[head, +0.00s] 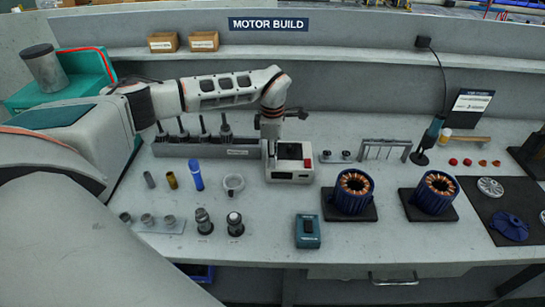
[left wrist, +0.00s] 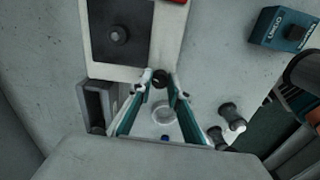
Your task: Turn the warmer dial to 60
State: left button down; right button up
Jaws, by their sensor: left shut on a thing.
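The warmer (head: 292,173) is a white box with a dark top plate and a red part, standing mid-bench in the head view. In the left wrist view, the warmer (left wrist: 165,30) is at the top, with a round dark piece on its black plate. The small black dial (left wrist: 160,79) sits at the warmer's near edge, between the fingertips. My left gripper (left wrist: 161,78) is shut on the dial. In the head view, my left gripper (head: 271,148) comes down at the warmer's left side, and the dial is hidden. The dial's marks cannot be read. My right gripper is not in view.
A grey rack (head: 205,150) with several upright tools stands left of the warmer. A teal device (head: 307,231) lies nearer the front. Blue stators (head: 353,192) stand to the right.

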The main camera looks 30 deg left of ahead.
pick_arm(q)
jog(key=n, duration=0.3)
jog(key=shift+n, duration=0.4)
jog(key=n, duration=0.6)
jog(key=shift+n, duration=0.6)
jog(key=c, duration=1.9)
grip_release()
